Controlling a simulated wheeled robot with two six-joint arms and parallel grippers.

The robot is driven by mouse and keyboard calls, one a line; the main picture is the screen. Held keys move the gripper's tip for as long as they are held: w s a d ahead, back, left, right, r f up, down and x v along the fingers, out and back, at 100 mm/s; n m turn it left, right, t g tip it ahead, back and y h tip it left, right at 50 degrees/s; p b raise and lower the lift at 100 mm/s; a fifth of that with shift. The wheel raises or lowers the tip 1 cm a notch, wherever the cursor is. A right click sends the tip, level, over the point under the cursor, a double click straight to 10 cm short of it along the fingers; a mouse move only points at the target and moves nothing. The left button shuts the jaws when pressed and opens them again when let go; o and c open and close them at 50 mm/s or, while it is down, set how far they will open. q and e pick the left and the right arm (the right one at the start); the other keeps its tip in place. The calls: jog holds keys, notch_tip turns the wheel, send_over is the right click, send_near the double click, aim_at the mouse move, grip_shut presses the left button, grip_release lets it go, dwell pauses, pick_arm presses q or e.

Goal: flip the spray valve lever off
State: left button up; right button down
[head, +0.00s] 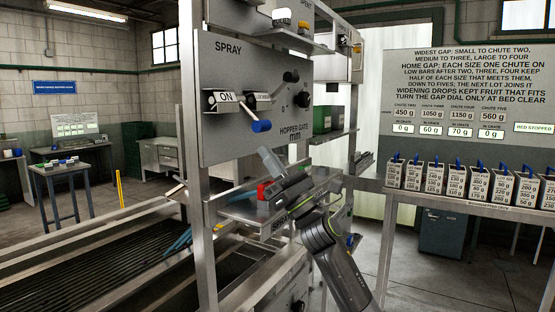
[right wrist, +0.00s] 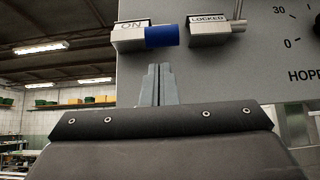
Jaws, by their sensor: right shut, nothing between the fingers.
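The spray valve lever has a blue grip (head: 261,126) and sits on the grey panel marked SPRAY (head: 228,70). Its small plate (head: 226,97) reads ON. My right gripper (head: 266,156) is below the blue grip in the head view, its fingers pointing up. In the right wrist view the fingers (right wrist: 155,72) are closed together with nothing between them. The blue grip (right wrist: 161,36) is just above the fingertips there, with a visible gap. My left gripper is not in view.
A plate marked LOCKED (right wrist: 210,20) sits right of the lever. The hopper gate dial (head: 291,76) is on the same panel. A shelf with a red object (head: 263,190) lies below, close to my right arm. Several labelled crates (head: 453,180) stand on the right bench.

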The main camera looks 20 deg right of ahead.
aim_at(250, 114)
jog(key=p+x, duration=0.2)
jog(key=x, duration=0.2)
jog(key=shift+w+a+r, duration=0.15)
jog(key=shift+w+r, duration=0.05)
jog(key=shift+w, duration=0.05)
